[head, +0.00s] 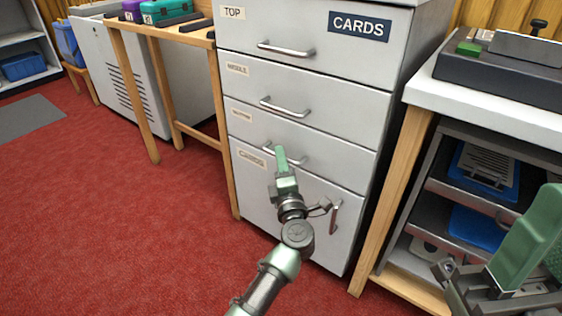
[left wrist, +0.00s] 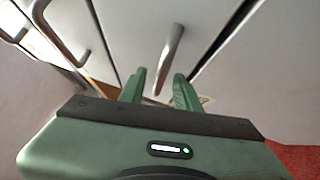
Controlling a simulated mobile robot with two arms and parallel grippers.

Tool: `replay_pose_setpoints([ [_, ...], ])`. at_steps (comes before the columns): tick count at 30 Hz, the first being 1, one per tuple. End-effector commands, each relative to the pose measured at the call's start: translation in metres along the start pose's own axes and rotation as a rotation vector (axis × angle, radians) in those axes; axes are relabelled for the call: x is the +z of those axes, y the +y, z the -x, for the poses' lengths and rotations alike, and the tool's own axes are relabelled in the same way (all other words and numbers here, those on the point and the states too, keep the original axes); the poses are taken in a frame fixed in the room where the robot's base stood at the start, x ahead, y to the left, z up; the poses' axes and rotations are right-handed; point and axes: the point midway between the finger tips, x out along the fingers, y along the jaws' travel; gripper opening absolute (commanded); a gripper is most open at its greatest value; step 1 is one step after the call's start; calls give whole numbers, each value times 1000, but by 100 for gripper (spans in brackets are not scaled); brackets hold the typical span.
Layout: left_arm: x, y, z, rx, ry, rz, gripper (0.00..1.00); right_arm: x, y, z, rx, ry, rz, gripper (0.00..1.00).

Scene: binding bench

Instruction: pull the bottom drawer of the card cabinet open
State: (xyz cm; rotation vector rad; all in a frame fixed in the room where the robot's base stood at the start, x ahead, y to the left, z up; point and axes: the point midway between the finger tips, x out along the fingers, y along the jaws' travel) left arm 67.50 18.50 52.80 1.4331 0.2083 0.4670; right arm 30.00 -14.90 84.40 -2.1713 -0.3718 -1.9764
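The grey card cabinet (head: 345,110) faces me with its drawer fronts flush. The bottom drawer (head: 245,130) is the third one down and has a metal bar handle (head: 299,160). My left gripper (head: 281,158) is at the middle of this handle and hides part of it. In the left wrist view the two green fingers (left wrist: 160,90) are apart, with the handle (left wrist: 171,50) running into the gap between them. I cannot tell if either finger touches it. A green and grey part of my right arm shows at the lower right; its fingertips are not clear.
A white-topped bench (head: 490,110) with shelves stands close on the right. A wooden table (head: 130,90) stands on the left. Red carpet (head: 110,220) is clear at front left.

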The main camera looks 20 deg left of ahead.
Motion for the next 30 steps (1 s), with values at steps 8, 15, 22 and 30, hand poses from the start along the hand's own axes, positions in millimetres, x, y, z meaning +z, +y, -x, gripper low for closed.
replay_pose_setpoints([
  [8,0,0,-16,0,-2,0,33,0,0,-2,-7,17,2,36],
  [15,0,0,-16,-1,-1,-1,16,0,0,-3,-7,16,2,36],
  [22,0,0,-16,-1,-1,-1,0,0,0,-3,-7,16,2,36],
  [30,0,0,-16,-1,-1,-1,0,0,0,-2,-7,16,2,36],
])
